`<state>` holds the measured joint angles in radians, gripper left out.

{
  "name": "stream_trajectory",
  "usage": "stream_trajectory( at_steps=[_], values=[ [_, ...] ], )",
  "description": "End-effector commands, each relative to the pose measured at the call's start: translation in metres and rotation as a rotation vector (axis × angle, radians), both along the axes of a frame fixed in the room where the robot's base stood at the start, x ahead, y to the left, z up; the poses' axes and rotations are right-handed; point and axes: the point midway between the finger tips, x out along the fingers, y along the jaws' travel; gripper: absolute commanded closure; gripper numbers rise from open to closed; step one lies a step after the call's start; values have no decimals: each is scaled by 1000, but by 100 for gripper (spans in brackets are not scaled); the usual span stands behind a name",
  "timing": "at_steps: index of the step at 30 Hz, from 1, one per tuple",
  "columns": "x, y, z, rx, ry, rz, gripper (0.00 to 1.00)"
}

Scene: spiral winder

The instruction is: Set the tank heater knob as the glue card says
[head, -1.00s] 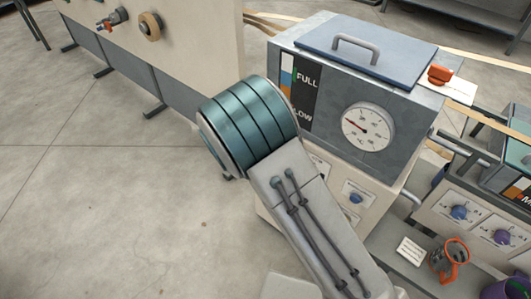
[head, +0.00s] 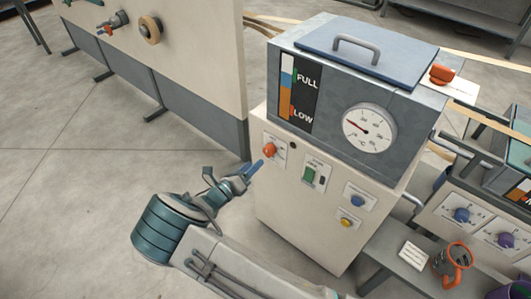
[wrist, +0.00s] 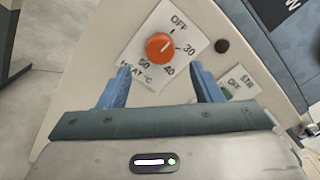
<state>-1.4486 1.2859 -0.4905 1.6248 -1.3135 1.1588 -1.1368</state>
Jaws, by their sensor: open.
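The orange heater knob (head: 270,150) is on the tank's cream front panel. In the wrist view the knob (wrist: 160,47) sits on a tilted white plate marked OFF, 30, 40, 50 and HEAT °C; its white mark points up-right, roughly toward OFF. My gripper (head: 254,171) is open and empty, just left of and below the knob in the head view. In the wrist view my gripper's blue fingers (wrist: 160,85) stand either side below the knob, not touching it. A white card (head: 412,254) lies on the low bench; its text is too small to read, so I cannot tell if it is the glue card.
The tank (head: 390,85) has a lid and a dial gauge (head: 369,130). A green switch (head: 309,175), blue knob (head: 357,201) and yellow button (head: 346,223) share its front panel. A large cream machine (head: 190,60) stands left. The floor between is clear.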

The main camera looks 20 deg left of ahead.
Motion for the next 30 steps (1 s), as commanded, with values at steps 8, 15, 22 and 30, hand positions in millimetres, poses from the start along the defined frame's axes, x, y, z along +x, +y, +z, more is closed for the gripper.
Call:
stream_trajectory(
  at_steps=[8, 15, 22, 30],
  values=[
    [51, -22, 0, 1, -1, -2, 41],
    [71, -29, 0, 3, -1, 0, 41],
    [73, -30, 0, 3, 0, 1, 41],
    [73, -30, 0, 3, 0, 0, 86]
  ],
)
